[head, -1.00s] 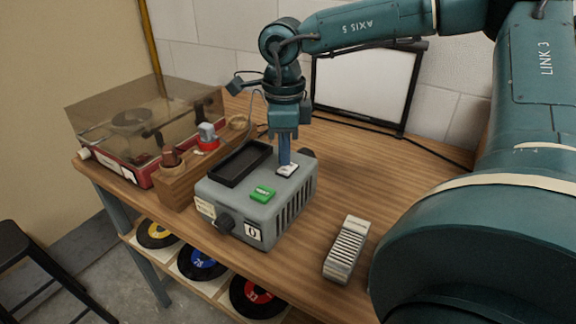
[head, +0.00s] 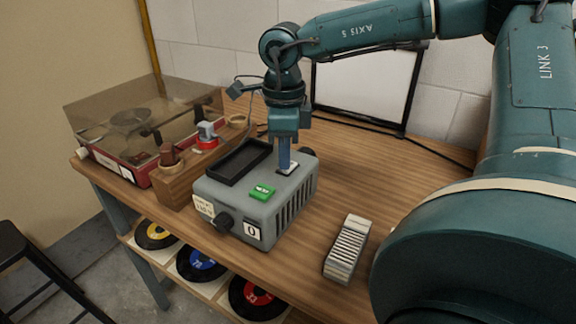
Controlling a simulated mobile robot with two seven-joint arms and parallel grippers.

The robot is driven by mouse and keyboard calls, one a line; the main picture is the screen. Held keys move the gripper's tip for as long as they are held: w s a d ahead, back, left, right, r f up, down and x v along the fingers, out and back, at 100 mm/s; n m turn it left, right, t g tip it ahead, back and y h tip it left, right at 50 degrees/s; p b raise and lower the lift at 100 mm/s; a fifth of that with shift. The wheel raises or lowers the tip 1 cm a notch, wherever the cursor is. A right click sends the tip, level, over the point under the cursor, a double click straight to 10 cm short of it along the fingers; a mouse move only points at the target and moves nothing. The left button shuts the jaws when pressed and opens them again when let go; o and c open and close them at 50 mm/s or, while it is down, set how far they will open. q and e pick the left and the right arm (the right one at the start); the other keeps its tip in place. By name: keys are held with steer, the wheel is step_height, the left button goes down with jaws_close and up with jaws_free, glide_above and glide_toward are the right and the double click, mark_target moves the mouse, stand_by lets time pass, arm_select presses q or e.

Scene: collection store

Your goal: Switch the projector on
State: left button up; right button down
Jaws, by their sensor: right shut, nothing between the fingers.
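The projector (head: 235,222) is a grey box on the wooden table. Its top carries a black open tray, a green labelled button (head: 263,191) and a small white-edged button or switch (head: 287,174) near the back right. Its front has a black lens knob and a plate reading "0". My right gripper (head: 285,168) points straight down, shut and empty, with its tips on or just over the white-edged switch. The fingertips hide part of the switch, and I cannot tell its setting. My left gripper is not in view.
A ridged silver-grey block (head: 347,249) lies right of the projector. A wooden rack (head: 183,180) and a covered record player (head: 110,155) stand to the left. A white screen (head: 365,88) stands behind, with a cable before it. The front right tabletop is partly clear.

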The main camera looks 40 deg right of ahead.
steer(key=shift+f+b, duration=0.35)
steer(key=shift+r, duration=0.15)
steer(key=shift+r+p, duration=2.1)
steer(key=shift+r, duration=1.3)
